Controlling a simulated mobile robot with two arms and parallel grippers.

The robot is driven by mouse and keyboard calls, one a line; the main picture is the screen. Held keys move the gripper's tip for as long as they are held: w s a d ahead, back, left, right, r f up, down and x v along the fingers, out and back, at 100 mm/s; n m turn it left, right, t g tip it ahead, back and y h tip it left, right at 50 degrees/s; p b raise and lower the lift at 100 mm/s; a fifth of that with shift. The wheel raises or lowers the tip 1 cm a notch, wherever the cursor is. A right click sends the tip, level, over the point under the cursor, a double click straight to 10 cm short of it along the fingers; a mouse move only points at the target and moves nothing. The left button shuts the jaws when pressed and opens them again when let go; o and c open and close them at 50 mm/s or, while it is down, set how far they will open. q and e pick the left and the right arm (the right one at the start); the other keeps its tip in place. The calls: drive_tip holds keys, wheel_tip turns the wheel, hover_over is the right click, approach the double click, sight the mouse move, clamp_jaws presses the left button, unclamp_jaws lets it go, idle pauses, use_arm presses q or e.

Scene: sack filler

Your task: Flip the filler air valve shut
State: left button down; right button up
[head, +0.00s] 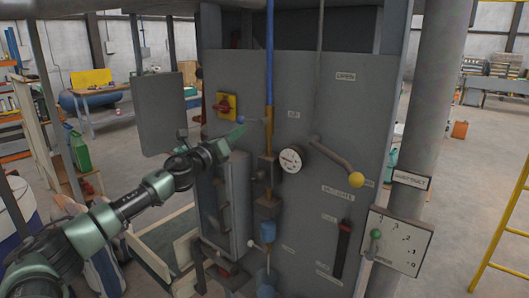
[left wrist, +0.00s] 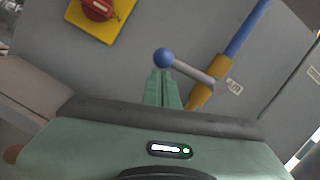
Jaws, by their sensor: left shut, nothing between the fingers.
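The air valve lever (left wrist: 192,72) is a grey rod with a blue ball knob (left wrist: 165,58) at its end. It sticks out to the left from the orange fitting on the vertical blue pipe (head: 270,55), across the pipe's line. My right gripper is not in view.
A red rotary switch on a yellow plate (head: 225,106) sits just up and left of the knob. A pressure gauge (head: 291,160) and a yellow-knobbed lever (head: 356,180) are to the right on the grey panel (head: 340,120). A grey box (head: 160,112) stands out at left.

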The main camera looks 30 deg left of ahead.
use_arm(q)
drive_tip(key=shift+a+r, duration=0.2)
drive_tip(key=shift+r, duration=0.25)
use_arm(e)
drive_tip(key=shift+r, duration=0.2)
use_arm(q)
drive_tip(key=shift+a+r, duration=0.1)
drive_tip(key=shift+r, duration=0.1)
